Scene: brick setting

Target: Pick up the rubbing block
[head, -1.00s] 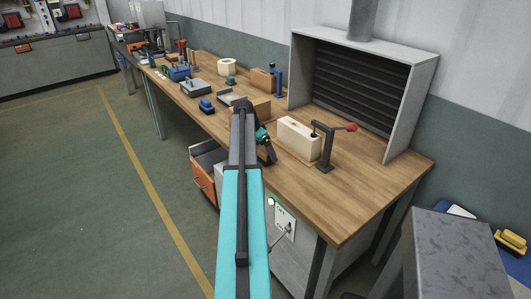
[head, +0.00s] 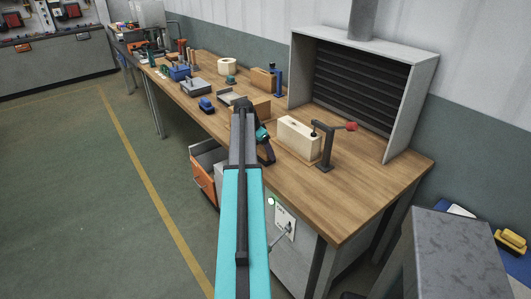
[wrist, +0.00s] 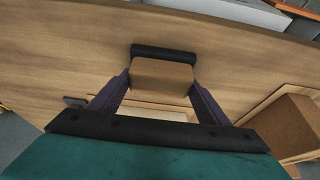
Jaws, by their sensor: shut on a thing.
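The rubbing block (wrist: 163,76) is a small tan block with a dark strip along its far edge. It shows between my two fingertips in the wrist view. My gripper (wrist: 162,84) is shut on it, with one dark purple finger against each side. The wooden bench top lies beneath it; I cannot tell whether the block touches the wood. In the head view my gripper (head: 267,153) is a small dark shape past the end of my teal arm, over the bench's front part. The block cannot be made out there.
A cream block (head: 298,138) sits right of my gripper, beside a dark stand with a red knob (head: 350,126). A brown box (wrist: 290,129) stands close by in the wrist view. A slatted hood (head: 425,85) stands behind. The bench's right front (head: 345,205) is clear.

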